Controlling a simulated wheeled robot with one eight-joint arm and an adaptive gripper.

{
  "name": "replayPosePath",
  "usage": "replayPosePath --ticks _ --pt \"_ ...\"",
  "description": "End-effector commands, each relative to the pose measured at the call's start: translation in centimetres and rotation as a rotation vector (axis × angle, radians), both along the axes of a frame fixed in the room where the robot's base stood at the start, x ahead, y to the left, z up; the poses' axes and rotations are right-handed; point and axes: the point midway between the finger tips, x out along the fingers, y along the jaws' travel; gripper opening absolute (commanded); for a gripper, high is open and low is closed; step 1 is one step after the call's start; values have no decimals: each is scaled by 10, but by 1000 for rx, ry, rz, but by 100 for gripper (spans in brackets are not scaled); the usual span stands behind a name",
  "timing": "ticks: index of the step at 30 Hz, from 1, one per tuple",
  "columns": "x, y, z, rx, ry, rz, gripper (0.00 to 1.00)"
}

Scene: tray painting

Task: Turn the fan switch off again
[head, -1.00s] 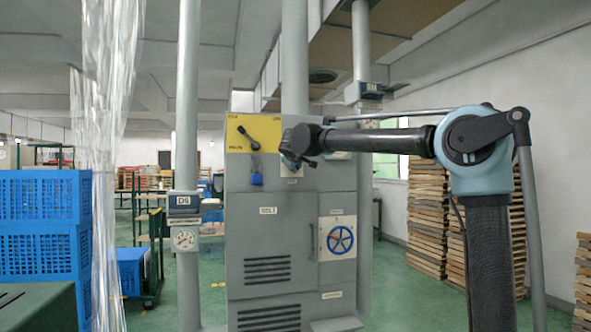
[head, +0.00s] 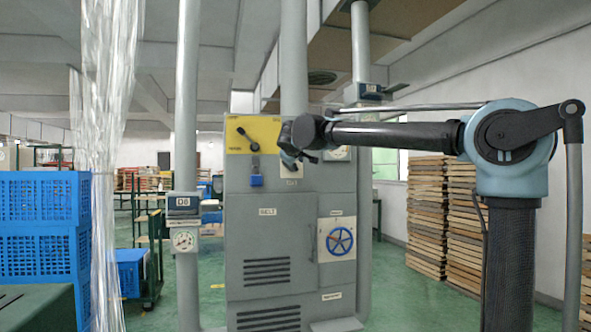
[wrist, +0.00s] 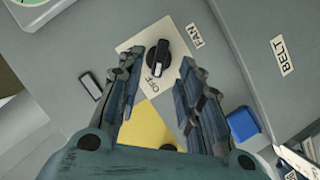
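The fan switch (wrist: 158,58) is a black rotary knob on a cream plate in the wrist view. A FAN label (wrist: 195,36) is beside the plate, and OFF is printed on the plate near one end of the knob. The knob's long grip lies roughly along the line toward OFF; its exact setting is hard to tell. My gripper (wrist: 160,66) is open, with one finger on each side of the knob in the picture. I see no clear contact. In the head view my gripper (head: 296,150) is at the cabinet's upper front and hides the knob.
A vertical pipe (head: 187,110) stands left of the cabinet. Blue crates (head: 40,235) and a clear strip curtain are further left.

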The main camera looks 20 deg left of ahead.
Motion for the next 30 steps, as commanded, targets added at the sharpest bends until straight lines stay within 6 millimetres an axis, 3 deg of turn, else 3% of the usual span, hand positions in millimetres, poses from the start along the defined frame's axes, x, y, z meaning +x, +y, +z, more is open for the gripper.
replayPosePath --ticks 3,10,27,30 --pt "-21 -5 6 -1 0 2 33" --pt "-43 -11 12 0 1 1 33" --pt "-47 -13 13 0 1 -1 33" --pt "-45 -22 9 0 9 -15 33"
